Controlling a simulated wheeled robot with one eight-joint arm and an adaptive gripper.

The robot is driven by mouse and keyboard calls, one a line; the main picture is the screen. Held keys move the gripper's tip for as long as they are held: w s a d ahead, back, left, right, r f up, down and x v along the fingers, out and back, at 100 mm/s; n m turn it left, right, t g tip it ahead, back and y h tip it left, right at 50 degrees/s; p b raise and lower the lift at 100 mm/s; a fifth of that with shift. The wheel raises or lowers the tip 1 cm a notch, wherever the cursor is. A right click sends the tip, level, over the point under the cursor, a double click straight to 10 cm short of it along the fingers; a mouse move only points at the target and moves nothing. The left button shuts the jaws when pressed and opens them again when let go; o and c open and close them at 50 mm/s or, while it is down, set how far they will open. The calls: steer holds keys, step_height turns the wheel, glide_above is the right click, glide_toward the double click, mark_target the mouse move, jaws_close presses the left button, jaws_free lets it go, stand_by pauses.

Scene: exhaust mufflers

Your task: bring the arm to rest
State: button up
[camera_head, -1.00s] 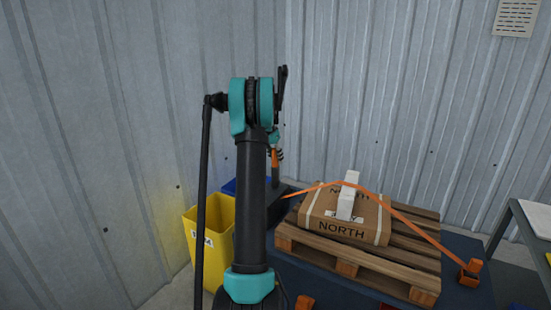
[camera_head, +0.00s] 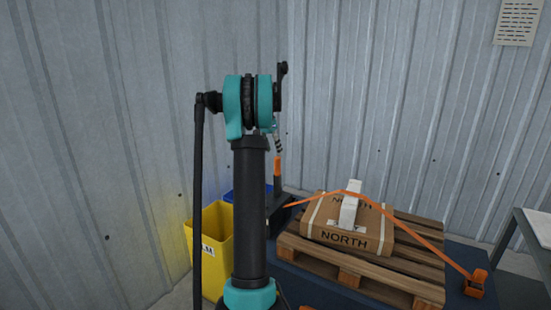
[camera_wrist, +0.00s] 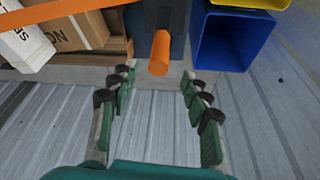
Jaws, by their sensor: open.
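My gripper (camera_wrist: 158,108) shows in the wrist view with its green-padded, dark-tipped fingers spread apart and nothing between them. Beyond the fingertips stands an orange-ended handle (camera_wrist: 160,52) on a dark holder; I see a gap between the fingers and it, though the exact distance is unclear. In the head view my arm stands upright in the middle and hides the gripper. The orange handle (camera_head: 277,166) also shows there, just right of my arm.
A strapped cardboard box (camera_head: 325,232) sits on a wooden pallet (camera_head: 415,285) at the right. A yellow bin (camera_head: 212,232) and a blue bin (camera_wrist: 225,38) stand near my arm. Ribbed metal walls (camera_head: 410,110) close off the back and left. A grey table (camera_head: 522,240) stands far right.

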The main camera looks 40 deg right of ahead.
steer(key=shift+v, duration=0.85)
steer(key=s+a+f+n+t, duration=0.1)
steer(key=s+a+f+n, duration=0.15)
steer(key=a, duration=0.75)
steer(key=s+a+f+n+y, duration=0.1)
steer(key=s+a+n, duration=0.2)
steer(key=a, duration=0.6)
steer(key=s+a+f+n+t, duration=0.1)
steer(key=s+a+f+n, duration=0.15)
steer(key=a, duration=0.75)
steer(key=s+a+f+n+y, duration=0.1)
steer(key=s+a+f+n, duration=0.1)
steer(key=s+a+f, duration=0.2)
steer(key=s+a+f+n+t+y, duration=0.1)
steer(key=s+a+f+n, duration=0.2)
steer(key=s+a, duration=0.6)
steer(key=s+a+f+n, duration=0.2)
steer(key=s+a+f, duration=0.4)
steer(key=s, duration=0.4)
steer(key=shift+s+a+f+n+y, duration=0.2)
steer(key=shift+a+n+y, duration=0.1)
steer(key=shift+n+y, duration=0.1)
